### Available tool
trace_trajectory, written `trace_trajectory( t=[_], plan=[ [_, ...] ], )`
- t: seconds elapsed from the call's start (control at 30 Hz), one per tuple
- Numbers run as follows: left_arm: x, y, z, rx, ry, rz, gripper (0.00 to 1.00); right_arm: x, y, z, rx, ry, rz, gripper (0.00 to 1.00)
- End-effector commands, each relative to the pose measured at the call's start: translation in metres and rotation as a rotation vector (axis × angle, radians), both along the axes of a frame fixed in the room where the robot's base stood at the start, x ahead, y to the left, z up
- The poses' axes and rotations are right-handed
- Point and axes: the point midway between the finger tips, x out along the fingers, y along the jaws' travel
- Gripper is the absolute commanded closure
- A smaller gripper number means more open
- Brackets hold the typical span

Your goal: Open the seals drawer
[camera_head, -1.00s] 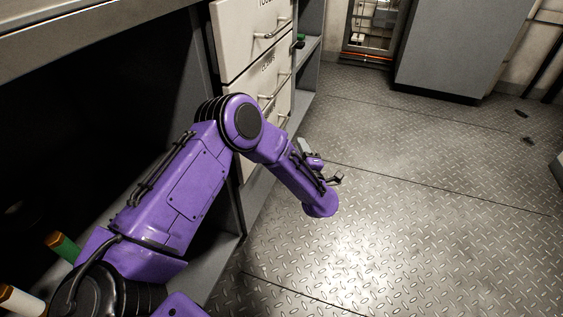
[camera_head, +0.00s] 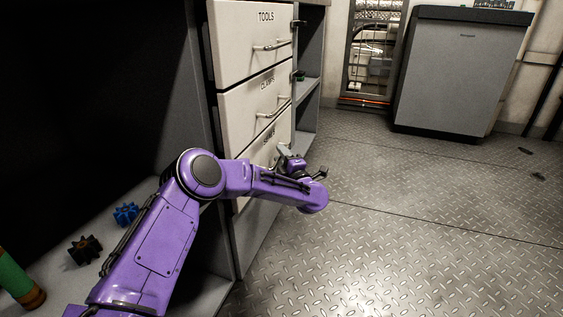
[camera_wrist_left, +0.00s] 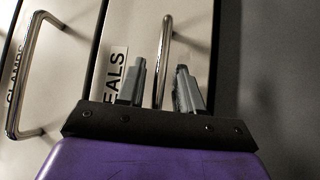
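The seals drawer (camera_head: 256,152) is the lowest of three cream drawers in the head view, below the clamps drawer. It looks shut, and my arm hides part of its front. In the left wrist view its label (camera_wrist_left: 115,75) reads "EALS", and its metal bar handle (camera_wrist_left: 167,38) stands beside the label. My left gripper (camera_head: 287,153) is at this drawer's front. In the left wrist view its two grey fingers (camera_wrist_left: 160,70) are apart, with the handle showing between them. I cannot tell whether they touch it. My right gripper is in neither view.
The tools drawer (camera_head: 245,40) and clamps drawer (camera_head: 245,105) are above and look shut. Loose gears, one blue (camera_head: 126,214) and one dark (camera_head: 85,250), lie on the shelf at left. The plate floor (camera_head: 400,240) is clear in front. A grey cabinet (camera_head: 460,75) stands behind.

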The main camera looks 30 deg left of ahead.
Motion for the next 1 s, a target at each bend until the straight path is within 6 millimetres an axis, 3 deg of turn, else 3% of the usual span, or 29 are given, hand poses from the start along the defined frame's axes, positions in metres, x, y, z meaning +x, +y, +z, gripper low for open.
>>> trace_trajectory(
  t=[0.23, 0.33, 0.67, 1.0],
  plan=[
    [0.001, 0.001, 0.001, 0.000, 0.001, -0.001, 0.68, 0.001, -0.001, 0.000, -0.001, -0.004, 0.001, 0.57],
    [0.000, 0.000, 0.000, 0.000, 0.001, -0.001, 1.00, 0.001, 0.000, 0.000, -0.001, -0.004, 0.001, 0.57],
    [0.002, -0.005, 0.000, 0.000, 0.001, -0.002, 1.00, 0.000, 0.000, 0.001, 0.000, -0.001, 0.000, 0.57],
    [0.012, -0.058, 0.001, 0.003, 0.002, 0.002, 1.00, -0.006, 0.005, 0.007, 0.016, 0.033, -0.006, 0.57]
  ],
)
